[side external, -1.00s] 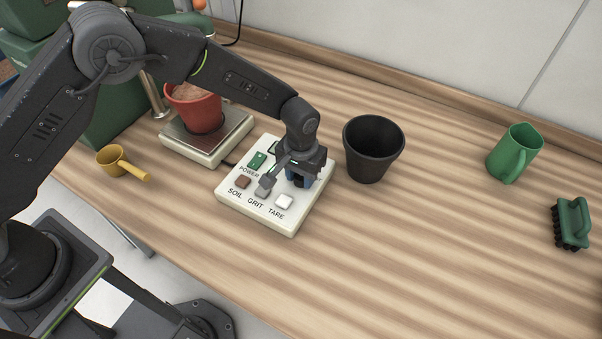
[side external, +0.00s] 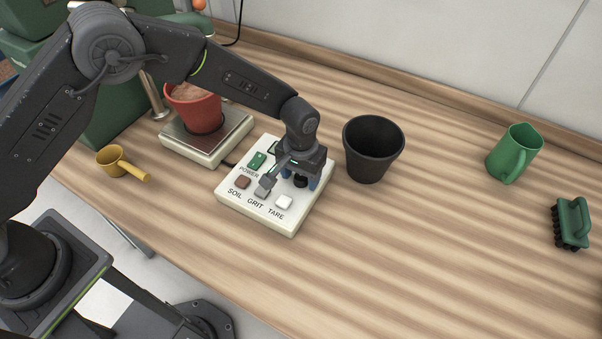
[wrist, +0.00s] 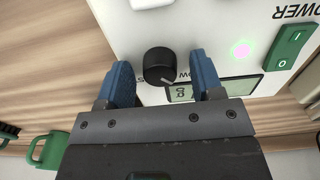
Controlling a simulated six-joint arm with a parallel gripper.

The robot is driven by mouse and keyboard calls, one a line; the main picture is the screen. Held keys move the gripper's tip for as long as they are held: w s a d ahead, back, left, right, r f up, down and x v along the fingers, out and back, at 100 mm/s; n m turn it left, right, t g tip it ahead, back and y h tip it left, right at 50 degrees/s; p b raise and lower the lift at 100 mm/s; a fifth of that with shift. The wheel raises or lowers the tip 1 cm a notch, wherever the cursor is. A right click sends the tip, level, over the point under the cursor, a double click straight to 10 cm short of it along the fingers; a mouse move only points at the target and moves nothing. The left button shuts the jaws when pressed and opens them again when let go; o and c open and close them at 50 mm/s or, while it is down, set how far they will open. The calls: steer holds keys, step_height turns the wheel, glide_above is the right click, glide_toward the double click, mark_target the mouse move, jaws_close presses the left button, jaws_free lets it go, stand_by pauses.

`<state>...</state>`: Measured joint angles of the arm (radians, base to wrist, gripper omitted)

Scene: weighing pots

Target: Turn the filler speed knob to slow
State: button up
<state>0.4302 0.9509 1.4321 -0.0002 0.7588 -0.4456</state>
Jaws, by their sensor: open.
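The black speed knob (wrist: 158,66) stands on the white control panel (wrist: 215,25) in the wrist view. Its pale pointer line shows on the side facing my gripper, toward the lower right. My gripper (wrist: 163,80) is open, with one blue finger on each side of the knob and a gap to both. The panel (side external: 268,221) also carries SOIL, GRIT and TARE buttons and a green POWER switch (side external: 257,161). The lettering beside the knob is partly hidden by the fingers.
A red pot (side external: 195,112) with soil stands on the scale (side external: 178,141) left of the panel. An empty black pot (side external: 372,160) stands close on the right. The front right table is clear.

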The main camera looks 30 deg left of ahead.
mark_target(300, 176)
step_height(300, 176, up, 14)
stand_by(0.4)
steer(key=shift+f, duration=0.1)
steer(key=s+a+r+t, duration=0.3)
steer(key=s+a+r, duration=0.7)
steer(key=a+r, duration=0.5)
steer(key=s+a+t, duration=0.1)
steer(key=s+a, duration=0.2)
steer(key=s, duration=0.4)
steer(key=s+a+t, duration=0.1)
steer(key=s+a, duration=0.2)
steer(key=s, duration=0.4)
steer(key=shift+s+r+t, duration=0.3)
steer(key=shift+s, duration=0.05)
steer(key=shift+w, duration=0.1)
